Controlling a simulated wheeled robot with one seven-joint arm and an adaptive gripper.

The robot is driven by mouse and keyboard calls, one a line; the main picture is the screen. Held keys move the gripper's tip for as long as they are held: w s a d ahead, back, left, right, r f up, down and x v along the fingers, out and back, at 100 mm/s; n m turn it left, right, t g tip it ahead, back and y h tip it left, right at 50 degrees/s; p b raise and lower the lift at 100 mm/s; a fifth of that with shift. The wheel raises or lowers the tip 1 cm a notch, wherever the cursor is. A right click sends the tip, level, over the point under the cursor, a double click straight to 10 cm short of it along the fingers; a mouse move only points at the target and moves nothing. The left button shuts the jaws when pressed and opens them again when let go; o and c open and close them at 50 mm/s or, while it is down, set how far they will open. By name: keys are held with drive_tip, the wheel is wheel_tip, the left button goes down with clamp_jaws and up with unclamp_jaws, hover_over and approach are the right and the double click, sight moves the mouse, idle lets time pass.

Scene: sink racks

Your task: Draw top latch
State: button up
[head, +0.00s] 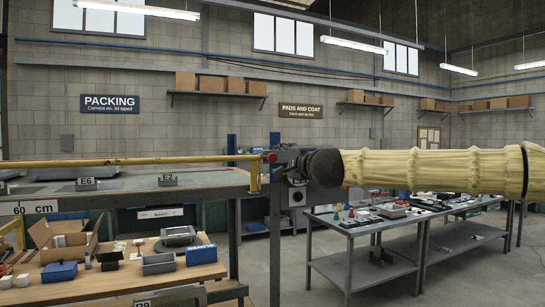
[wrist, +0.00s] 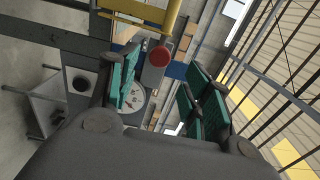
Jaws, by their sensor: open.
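A red round knob (head: 271,157) sits by the right end of a yellow rail (head: 150,161), at the corner of the raised rack. It is probably the top latch's knob, but its label is not readable. The wrist view shows the knob (wrist: 158,56) ahead of my fingers, on a grey housing beside yellow bars (wrist: 140,12). My gripper (wrist: 166,88) is open, its green pads apart on either side of the line to the knob and holding nothing. In the head view my gripper (head: 284,160) is just right of the knob; its fingers are hard to make out.
A rack deck (head: 120,190) with tags E6 and E2 extends left. Below it, a wooden bench (head: 130,283) holds bins and an open carton (head: 60,240). A grey metal table (head: 350,230) with small items stands behind my arm. Floor shows between them.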

sight(274, 158)
drive_tip(key=p+x, duration=0.2)
drive_tip(key=x, duration=0.5)
drive_tip(key=shift+w+a+p, duration=0.15)
drive_tip(key=shift+w+p, duration=0.15)
drive_tip(key=shift+p, duration=0.05)
drive_tip(key=shift+c, duration=0.5)
clamp_jaws()
